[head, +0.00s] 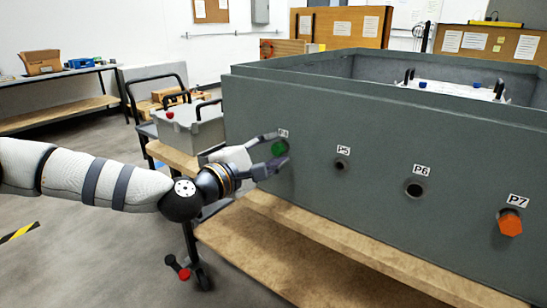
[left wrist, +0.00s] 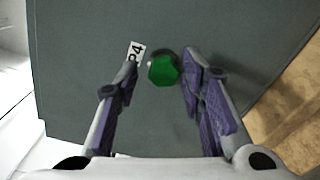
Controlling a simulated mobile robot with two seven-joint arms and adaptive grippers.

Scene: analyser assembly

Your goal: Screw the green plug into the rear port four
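The green plug (head: 279,148) sits at the port labelled P4 on the grey housing's side wall (head: 350,205). In the left wrist view the green plug (left wrist: 163,70) has a dark round edge showing just behind it; I cannot tell how deep it sits. My left gripper (head: 275,150) reaches in from the left, its fingers on either side of the plug. In the left wrist view the left gripper (left wrist: 160,66) is open, with a clear gap between the plug and the left finger. The P4 label (left wrist: 136,53) is beside the left fingertip. My right gripper is out of view.
Ports P5 (head: 342,164) and P6 (head: 414,190) are open holes to the right. An orange plug (head: 510,222) is in P7. The housing stands on a wooden-topped bench (head: 290,250). A cart with a grey box (head: 190,125) stands behind my left arm.

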